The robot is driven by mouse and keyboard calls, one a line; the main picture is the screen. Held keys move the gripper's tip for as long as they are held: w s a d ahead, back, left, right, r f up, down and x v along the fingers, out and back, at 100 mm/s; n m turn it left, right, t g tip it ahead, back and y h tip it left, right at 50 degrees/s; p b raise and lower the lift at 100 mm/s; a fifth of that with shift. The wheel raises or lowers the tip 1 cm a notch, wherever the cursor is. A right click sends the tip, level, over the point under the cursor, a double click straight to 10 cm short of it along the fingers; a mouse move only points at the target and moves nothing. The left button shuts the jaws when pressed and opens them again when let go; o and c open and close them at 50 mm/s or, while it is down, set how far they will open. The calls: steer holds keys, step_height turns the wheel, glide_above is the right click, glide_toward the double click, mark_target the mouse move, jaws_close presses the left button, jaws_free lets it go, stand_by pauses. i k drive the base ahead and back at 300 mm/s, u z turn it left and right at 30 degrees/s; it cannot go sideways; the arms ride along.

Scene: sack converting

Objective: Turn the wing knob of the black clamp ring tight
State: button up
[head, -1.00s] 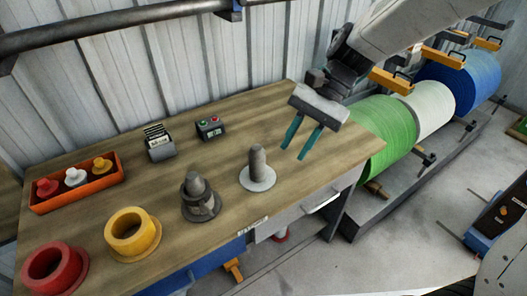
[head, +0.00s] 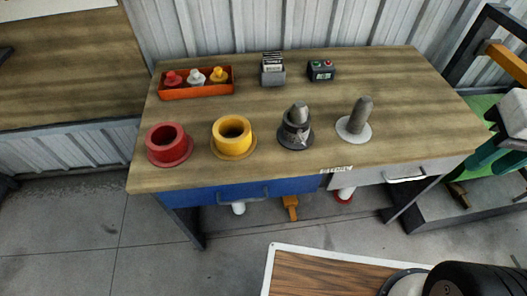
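The black clamp ring (head: 295,132) sits around a grey, blunt-topped post (head: 299,111) near the front middle of the workbench. A small paler part shows on its front, but it is too small to tell whether it is the wing knob or how it is turned.
The workbench (head: 395,95) also bears a red collar (head: 157,156), a yellow collar (head: 228,149), a bare grey post on a pale disc (head: 354,133), an orange tray (head: 204,94) with three knobbed pieces, a card holder (head: 272,76) and a button box (head: 321,72). The bench's right part is clear.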

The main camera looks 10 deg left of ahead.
mark_target(301, 138)
steer(key=u, duration=0.4)
steer(key=k, duration=0.95)
steer(key=z, duration=0.85)
